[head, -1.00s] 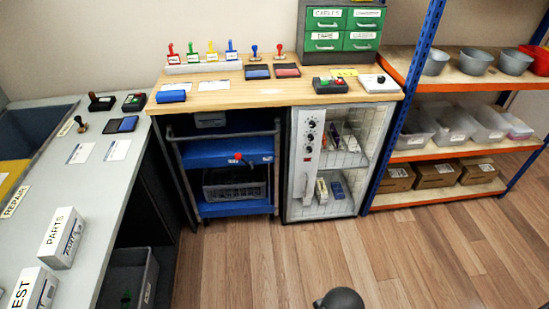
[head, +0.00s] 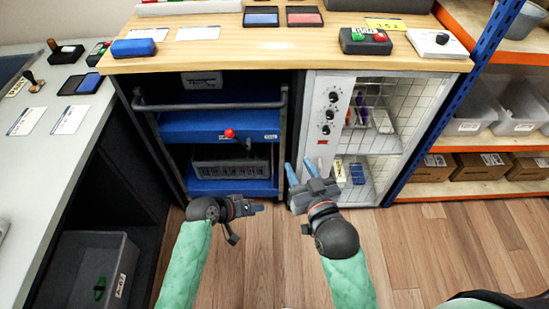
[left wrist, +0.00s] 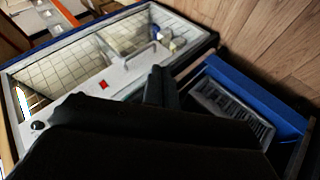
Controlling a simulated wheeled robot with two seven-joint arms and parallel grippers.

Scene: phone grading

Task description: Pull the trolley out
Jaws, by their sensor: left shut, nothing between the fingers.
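The blue trolley (head: 185,128) stands under the wooden bench, with a grey push bar (head: 205,106) across its front and a red knob (head: 229,133) at its upper shelf. A dark grey crate (head: 232,170) sits on its lower shelf. My left gripper (head: 260,208) is shut and empty, low in front of the trolley and apart from the bar. My right gripper (head: 299,166) is open and empty near the trolley's right post. In the left wrist view, the trolley's blue lower part (left wrist: 262,95) shows at right, beyond my shut left gripper (left wrist: 160,72). My dark wrist hides much there.
A white cabinet (head: 327,125) with a wire-grid interior stands close on the trolley's right. A grey counter (head: 45,165) and a grey bin (head: 85,270) are at left. A blue-posted shelf rack (head: 455,110) is at right. Wooden floor (head: 270,265) lies clear in front.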

